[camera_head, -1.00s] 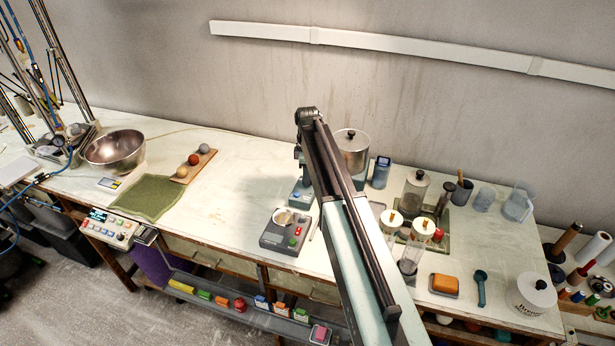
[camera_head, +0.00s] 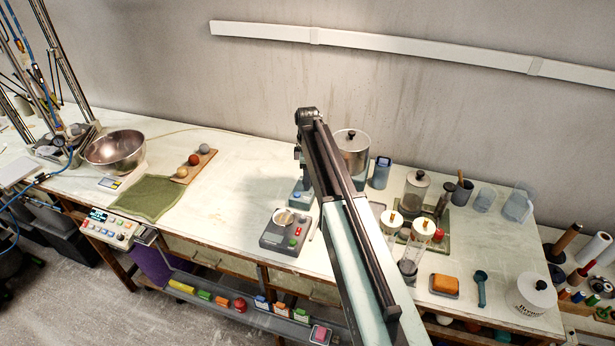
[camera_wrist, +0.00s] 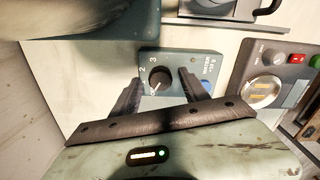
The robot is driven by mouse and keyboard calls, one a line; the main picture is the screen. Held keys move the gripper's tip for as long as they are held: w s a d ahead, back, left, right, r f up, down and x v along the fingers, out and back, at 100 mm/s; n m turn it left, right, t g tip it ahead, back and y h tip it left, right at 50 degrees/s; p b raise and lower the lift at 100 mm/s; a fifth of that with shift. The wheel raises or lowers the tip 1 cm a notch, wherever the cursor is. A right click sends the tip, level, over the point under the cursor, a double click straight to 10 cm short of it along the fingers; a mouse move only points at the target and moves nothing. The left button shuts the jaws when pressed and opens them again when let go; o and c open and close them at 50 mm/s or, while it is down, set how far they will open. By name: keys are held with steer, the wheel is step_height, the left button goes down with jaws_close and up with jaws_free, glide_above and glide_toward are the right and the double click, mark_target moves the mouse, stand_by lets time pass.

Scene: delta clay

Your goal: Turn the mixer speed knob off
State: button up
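The mixer speed knob (camera_wrist: 158,78) is a dark round knob with a light pointer mark. It sits on a blue-grey control box (camera_wrist: 208,63) printed with "MIXER" and numbers, in the wrist view. The pointer is toward the lower left. My gripper (camera_wrist: 160,88) is open, with one dark finger on each side of the knob; I cannot tell whether either finger touches it. In the head view the control box (camera_head: 301,198) shows beside my arm, and the knob and fingertips are not clear there.
A grey device with a round metal dish (camera_head: 284,217) and red and green buttons stands near the box; it also shows in the wrist view (camera_wrist: 265,91). A steel pot (camera_head: 352,150) stands behind my arm. Jars (camera_head: 414,190) stand to the right.

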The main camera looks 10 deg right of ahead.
step_height(320, 180, up, 8)
steer(key=p, duration=0.8)
steer(key=shift+f, duration=0.1)
steer(key=m, duration=0.8)
steer(key=shift+m, duration=0.3)
steer(key=m, duration=0.5)
steer(key=shift+m, duration=0.3)
steer(key=m, duration=0.3)
steer(key=shift+m, duration=0.4)
step_height(320, 180, down, 8)
steer(key=b, duration=0.8)
